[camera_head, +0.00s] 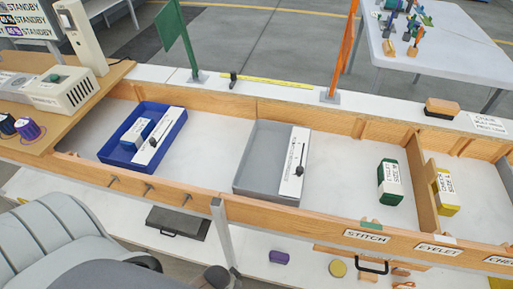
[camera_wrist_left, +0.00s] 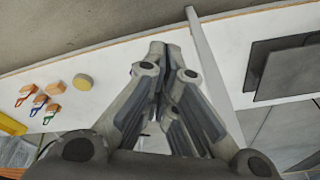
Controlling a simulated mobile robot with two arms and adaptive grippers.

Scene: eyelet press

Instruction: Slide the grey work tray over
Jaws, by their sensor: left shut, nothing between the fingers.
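The grey work tray (camera_head: 262,148) stands in the middle bay of the wooden-sided bench. A white strip with a black rod-like part (camera_head: 294,160) lies along its right side, and the rest of the tray is bare. My left gripper shows in the left wrist view (camera_wrist_left: 165,52), with its fingers together and nothing between them. It is over the area of the lower shelf, apart from the tray. The tray does not show in the left wrist view. My right gripper is in neither view.
A blue tray (camera_head: 118,154) with a blue box and white strip stands left of the grey tray. Green (camera_head: 390,182) and yellow (camera_head: 445,190) boxes are to the right. Bare bench lies on both sides of the grey tray. A wooden front rail (camera_head: 290,218) borders the bench.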

